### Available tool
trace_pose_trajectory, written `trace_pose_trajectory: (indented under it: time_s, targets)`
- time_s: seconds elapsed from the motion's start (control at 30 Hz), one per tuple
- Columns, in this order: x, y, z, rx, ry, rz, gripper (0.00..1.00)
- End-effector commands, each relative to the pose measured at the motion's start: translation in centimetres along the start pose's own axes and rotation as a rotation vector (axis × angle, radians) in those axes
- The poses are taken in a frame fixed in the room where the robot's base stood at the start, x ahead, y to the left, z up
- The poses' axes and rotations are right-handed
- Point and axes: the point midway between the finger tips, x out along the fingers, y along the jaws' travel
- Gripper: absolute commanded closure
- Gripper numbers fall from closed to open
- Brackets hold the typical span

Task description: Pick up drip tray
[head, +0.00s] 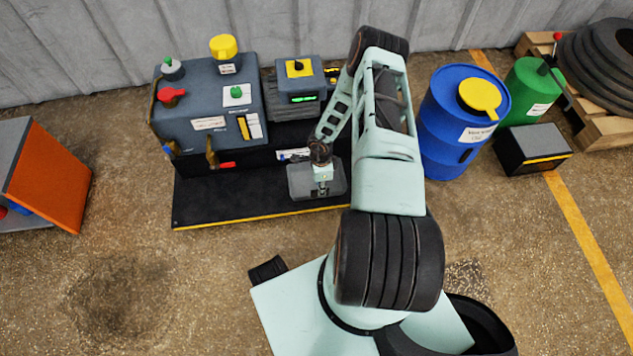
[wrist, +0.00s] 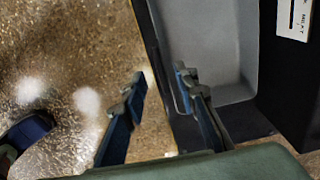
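The drip tray (head: 301,182) is a shallow grey tray on the front of the black base, near its right end. It also shows in the wrist view (wrist: 213,45), where its near end is partly hidden by a finger. My gripper (head: 322,188) is over the tray's front part in the head view. In the wrist view my gripper (wrist: 160,78) is open, with nothing held. One finger appears over the tray's inside and the other over the floor, with the tray's side rim between them. Whether either finger touches the tray I cannot tell.
The black base (head: 230,205) has a yellow front edge. A dark grey machine (head: 190,120) with valves and knobs stands behind. A blue drum (head: 445,135) stands right of my arm. An orange-sided box (head: 50,180) is at left. The floor in front is mostly clear.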

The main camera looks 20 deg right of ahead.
Motion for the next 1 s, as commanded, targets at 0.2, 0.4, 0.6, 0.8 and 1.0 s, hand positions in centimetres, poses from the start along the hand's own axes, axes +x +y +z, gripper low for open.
trace_pose_trajectory:
  time_s: [0.2,0.4,0.6,0.8,1.0]
  targets:
    - [3.7,-0.1,0.2,-0.001,0.0,0.002,0.72]
    - [4.5,-0.2,0.2,-0.001,0.0,0.001,0.72]
    - [4.4,-0.2,0.2,0.0,0.0,0.001,0.81]
    - [4.4,-0.2,0.2,0.0,0.0,0.001,1.0]
    - [4.4,-0.2,0.2,0.0,0.0,0.001,1.0]
